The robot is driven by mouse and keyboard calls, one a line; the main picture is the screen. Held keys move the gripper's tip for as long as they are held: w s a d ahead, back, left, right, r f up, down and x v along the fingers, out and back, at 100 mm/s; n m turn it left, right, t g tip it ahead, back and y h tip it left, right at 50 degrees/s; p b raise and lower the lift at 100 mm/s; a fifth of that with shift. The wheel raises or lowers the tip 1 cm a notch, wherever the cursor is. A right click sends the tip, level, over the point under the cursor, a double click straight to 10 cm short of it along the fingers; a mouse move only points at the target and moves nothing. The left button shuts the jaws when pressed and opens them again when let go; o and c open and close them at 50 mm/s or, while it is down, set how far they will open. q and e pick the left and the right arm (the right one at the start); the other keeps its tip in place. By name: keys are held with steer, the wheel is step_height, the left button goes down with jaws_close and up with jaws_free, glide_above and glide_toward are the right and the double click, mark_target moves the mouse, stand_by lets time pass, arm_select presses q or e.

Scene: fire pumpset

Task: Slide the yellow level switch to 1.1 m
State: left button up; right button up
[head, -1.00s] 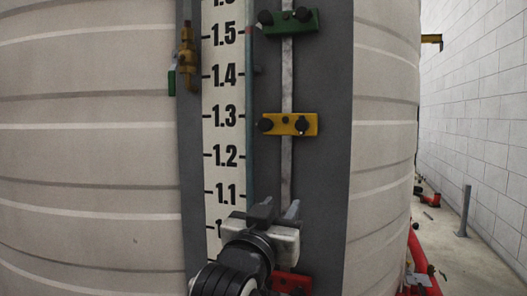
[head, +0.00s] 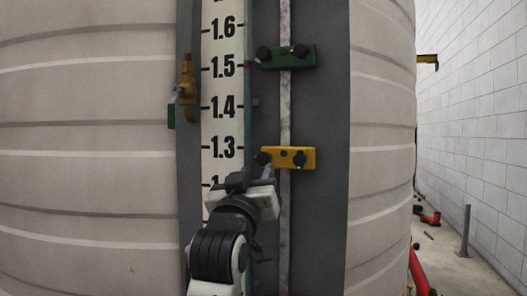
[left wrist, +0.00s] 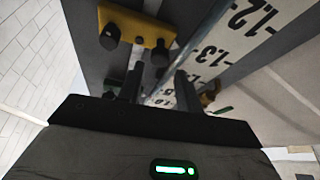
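The yellow level switch (head: 286,157) sits on the pale vertical rail, just below the 1.3 mark of the white scale (head: 223,88). It has dark knobs. It shows at the top left of the left wrist view (left wrist: 133,27). My left gripper (head: 254,175) is just below the switch's left end in the head view and hides the scale marks below 1.3. In the left wrist view, its two fingers (left wrist: 158,78) stand apart with nothing between them. Whether a finger touches the switch cannot be told. My right gripper is not in view.
A green switch (head: 288,56) sits higher on the same rail, near 1.5. A brass valve (head: 186,80) is left of the scale. The ribbed tank (head: 90,110) curves away on both sides. Red pipe (head: 418,272) and a grey post (head: 465,232) stand at right.

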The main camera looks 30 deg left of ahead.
mark_target(262, 160)
arm_select(q)
steer(key=p+x, duration=0.1)
steer(key=x, duration=0.5)
steer(key=shift+r, duration=0.15)
steer(key=shift+w+a+r, duration=0.1)
steer(key=shift+w+a, duration=0.05)
steer(key=shift+w, duration=0.25)
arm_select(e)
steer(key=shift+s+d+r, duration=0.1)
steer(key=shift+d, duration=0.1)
